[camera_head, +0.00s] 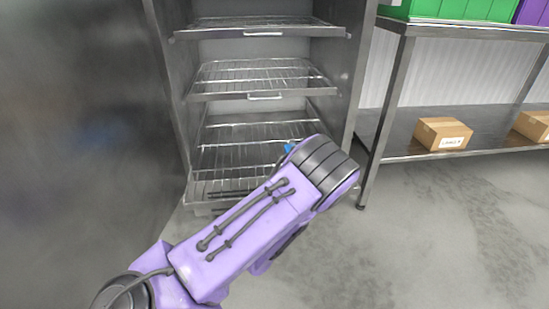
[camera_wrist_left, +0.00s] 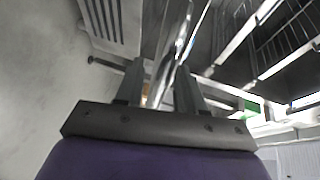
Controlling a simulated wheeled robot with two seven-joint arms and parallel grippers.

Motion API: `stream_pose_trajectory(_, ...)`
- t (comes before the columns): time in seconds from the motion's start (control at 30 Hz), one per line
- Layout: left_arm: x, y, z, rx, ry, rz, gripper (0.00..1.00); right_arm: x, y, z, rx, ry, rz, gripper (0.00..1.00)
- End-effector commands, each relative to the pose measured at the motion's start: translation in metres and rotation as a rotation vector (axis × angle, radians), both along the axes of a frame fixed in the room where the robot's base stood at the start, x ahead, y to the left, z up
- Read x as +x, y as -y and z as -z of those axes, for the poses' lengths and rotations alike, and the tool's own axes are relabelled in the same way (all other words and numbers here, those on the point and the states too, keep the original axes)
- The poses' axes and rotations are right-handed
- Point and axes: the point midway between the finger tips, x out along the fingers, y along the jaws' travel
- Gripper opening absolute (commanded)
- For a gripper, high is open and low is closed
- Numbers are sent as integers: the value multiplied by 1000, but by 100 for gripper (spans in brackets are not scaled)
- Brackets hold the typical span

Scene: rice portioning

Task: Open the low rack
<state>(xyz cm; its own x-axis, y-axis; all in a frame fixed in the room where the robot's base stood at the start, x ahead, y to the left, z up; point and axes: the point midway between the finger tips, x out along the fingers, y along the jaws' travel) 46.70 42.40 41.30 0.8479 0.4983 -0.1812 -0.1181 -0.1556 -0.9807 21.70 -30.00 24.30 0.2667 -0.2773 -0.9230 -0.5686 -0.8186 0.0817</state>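The low rack (camera_head: 222,186) is a wire shelf with a metal front edge, low in the steel cabinet. My purple left arm crosses in front of its right part and hides its handle and my left gripper in the head view. In the left wrist view my left gripper (camera_wrist_left: 160,66) has its two dark fingers apart. Shiny metal shows in the gap between them; I cannot tell whether it is the rack's handle or whether the fingers touch it. My right gripper is in neither view.
The steel cabinet (camera_head: 352,75) holds a middle rack (camera_head: 262,76) and a top rack (camera_head: 262,24) above. A cabinet panel (camera_head: 80,130) fills the left. A steel shelf (camera_head: 400,135) with boxes (camera_head: 443,134) stands at right. The floor (camera_head: 430,240) at front right is clear.

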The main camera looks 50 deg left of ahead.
Motion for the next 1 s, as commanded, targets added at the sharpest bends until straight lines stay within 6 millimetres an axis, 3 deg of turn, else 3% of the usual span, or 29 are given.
stream_pose_trajectory(0.17,-11,8,-4,0,-3,4,38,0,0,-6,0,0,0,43)
stream_pose_trajectory(0.43,-65,40,-16,0,-6,5,38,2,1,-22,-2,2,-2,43)
stream_pose_trajectory(0.6,-86,51,-19,1,-3,1,38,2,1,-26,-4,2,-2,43)
stream_pose_trajectory(1.0,-90,52,-19,0,0,-1,38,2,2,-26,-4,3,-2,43)
